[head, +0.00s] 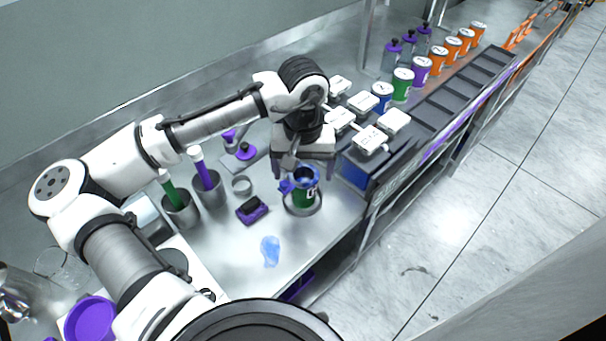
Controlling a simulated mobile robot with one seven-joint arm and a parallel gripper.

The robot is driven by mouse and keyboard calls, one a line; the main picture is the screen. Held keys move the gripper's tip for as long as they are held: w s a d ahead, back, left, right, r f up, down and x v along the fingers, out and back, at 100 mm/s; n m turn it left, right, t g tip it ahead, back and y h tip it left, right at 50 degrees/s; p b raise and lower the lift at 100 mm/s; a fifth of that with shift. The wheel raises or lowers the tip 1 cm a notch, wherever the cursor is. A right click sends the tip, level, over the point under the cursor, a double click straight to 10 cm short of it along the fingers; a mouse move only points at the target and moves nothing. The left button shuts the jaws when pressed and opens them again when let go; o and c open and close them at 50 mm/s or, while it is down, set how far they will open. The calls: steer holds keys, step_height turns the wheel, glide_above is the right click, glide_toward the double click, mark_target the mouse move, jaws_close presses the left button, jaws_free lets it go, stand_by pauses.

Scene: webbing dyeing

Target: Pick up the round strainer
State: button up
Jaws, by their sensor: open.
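A blue round piece with a dark hollow and a small side tab, which looks like the round strainer (305,175), sits on top of a green can (304,196). The can stands in a round metal dish or ring (289,208) near the bench's front edge. My gripper (306,165) is open and points down just above and behind the strainer. I cannot tell whether a finger touches the strainer. My gripper hides part of its far side.
A purple-black block (252,210) and a blue spill (270,250) lie nearby on the steel bench. Metal cups with a green (171,192) and a purple handle (201,170) stand left. White-topped boxes (369,140) and a dark rack (440,106) are right. A purple bowl (90,320) is lower left.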

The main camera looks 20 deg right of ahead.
steer(key=shift+f, duration=0.25)
steer(key=c, duration=1.1)
steer(key=shift+r, duration=0.1)
steer(key=shift+c, duration=0.3)
